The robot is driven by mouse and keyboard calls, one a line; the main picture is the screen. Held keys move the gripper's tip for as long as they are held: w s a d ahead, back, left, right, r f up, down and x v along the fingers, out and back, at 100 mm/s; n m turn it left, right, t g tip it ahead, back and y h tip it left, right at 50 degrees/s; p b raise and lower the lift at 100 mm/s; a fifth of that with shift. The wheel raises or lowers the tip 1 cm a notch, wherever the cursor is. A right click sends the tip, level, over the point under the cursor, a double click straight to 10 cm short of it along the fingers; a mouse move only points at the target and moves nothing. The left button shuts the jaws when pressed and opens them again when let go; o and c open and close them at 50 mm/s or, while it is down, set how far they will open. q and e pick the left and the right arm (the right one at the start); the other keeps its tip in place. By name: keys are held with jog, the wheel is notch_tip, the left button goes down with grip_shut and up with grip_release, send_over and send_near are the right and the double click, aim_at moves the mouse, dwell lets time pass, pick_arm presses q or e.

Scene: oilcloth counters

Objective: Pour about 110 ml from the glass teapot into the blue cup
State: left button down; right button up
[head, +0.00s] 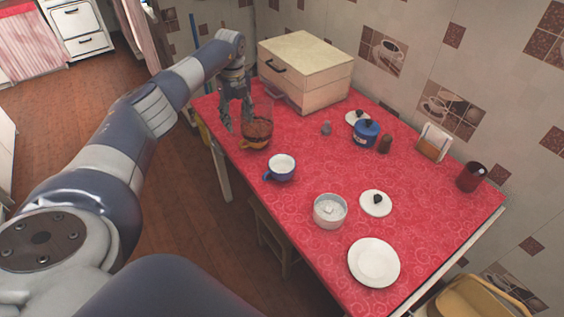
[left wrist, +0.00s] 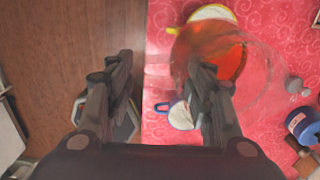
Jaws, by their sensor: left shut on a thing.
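My left gripper (head: 236,112) is shut on the handle side of the glass teapot (head: 258,128), near the far left edge of the table. The teapot is clear and holds red-brown tea; in the left wrist view the teapot (left wrist: 232,62) lies to the right of my left gripper (left wrist: 160,80). Whether its base touches the cloth is hard to tell. The blue cup (head: 281,168) stands upright, nearer and to the right of the teapot, its inside white. It also shows in the left wrist view (left wrist: 181,115), partly behind a finger. My right gripper is out of view.
A yellow cup (head: 250,144) stands right by the teapot, partly covered by it. A cream bread box (head: 305,75) stands behind. Red cloth (head: 330,165) is clear right of the blue cup.

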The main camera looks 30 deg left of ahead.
pick_arm(q)
jog(key=shift+s+d+r+p, duration=0.1)
jog(key=shift+d+r+p, duration=0.1)
jog(key=shift+p, duration=0.2)
jog(key=s+d+f+t+y+b, duration=0.3)
jog(key=d+t+y+b, duration=0.2)
jog(key=y, duration=0.8)
jog(key=d+b, duration=0.3)
jog(key=shift+s+d+y, duration=0.15)
jog(key=shift+d+y, duration=0.25)
dwell(1.4)
